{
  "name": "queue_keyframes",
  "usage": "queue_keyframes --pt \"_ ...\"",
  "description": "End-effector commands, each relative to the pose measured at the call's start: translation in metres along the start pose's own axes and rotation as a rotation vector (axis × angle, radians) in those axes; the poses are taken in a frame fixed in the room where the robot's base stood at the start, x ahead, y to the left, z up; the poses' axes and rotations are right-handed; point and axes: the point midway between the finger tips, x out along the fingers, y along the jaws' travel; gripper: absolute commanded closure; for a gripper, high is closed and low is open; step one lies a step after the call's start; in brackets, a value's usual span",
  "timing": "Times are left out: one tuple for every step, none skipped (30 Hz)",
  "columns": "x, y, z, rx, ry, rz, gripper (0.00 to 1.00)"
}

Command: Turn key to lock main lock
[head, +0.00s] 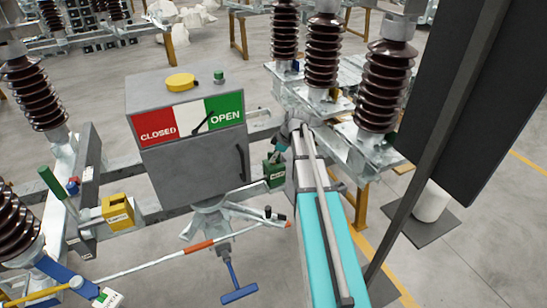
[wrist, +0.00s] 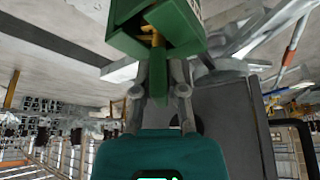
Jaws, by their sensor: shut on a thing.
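The green lock box (head: 276,172) sits at the right side of the grey control cabinet, with a small label too small to read surely. In the wrist view the green lock (wrist: 180,28) is at the top. A key with a green handle (wrist: 158,75) and a yellow shaft (wrist: 152,38) runs up into the lock's open face. My gripper (wrist: 160,90) is shut on the handle, one finger on each side. How far the key is turned cannot be told. In the head view my arm hides most of the gripper, and the key is not clear there.
The grey cabinet (head: 195,150) has a CLOSED/OPEN sign, its pointer toward the green OPEN side. A yellow lock (head: 118,213) and a blue T-handle (head: 238,292) are left and below. Brown insulators (head: 385,85) and a dark panel (head: 455,90) flank my arm on the right.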

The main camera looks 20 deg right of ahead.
Motion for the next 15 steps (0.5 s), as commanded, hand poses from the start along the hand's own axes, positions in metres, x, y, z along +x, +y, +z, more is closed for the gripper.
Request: queue_keyframes --pt "0.0 -0.0011 0.0 0.02 0.0 0.009 1.0" --pt "0.0 -0.0008 0.0 0.029 0.0 0.013 1.0" --pt "0.0 -0.0005 -0.0001 0.036 0.0 0.017 1.0" --pt "0.0 -0.0002 -0.0001 0.04 0.001 0.019 1.0" --pt "0.0001 0.0 -0.0002 0.042 0.001 0.019 1.0" --pt "0.0001 0.0001 -0.0002 0.042 0.001 0.019 1.0" --pt "0.0001 0.0002 -0.0002 0.041 0.001 0.019 1.0" --pt "0.0001 0.0002 -0.0002 0.041 0.0 0.019 1.0" --pt "0.0001 0.0002 -0.0002 0.041 0.0 0.019 1.0" --pt "0.0001 0.0002 -0.0002 0.041 0.0 0.019 1.0" --pt "0.0001 0.0001 -0.0002 0.041 0.0 0.019 1.0" --pt "0.0001 0.0 -0.0002 0.043 0.0 0.02 1.0" --pt "0.0001 -0.0001 -0.0002 0.047 0.0 0.022 1.0" --pt "0.0001 -0.0003 -0.0002 0.053 0.0 0.025 1.0" --pt "0.0001 -0.0006 -0.0002 0.065 0.0 0.03 1.0"
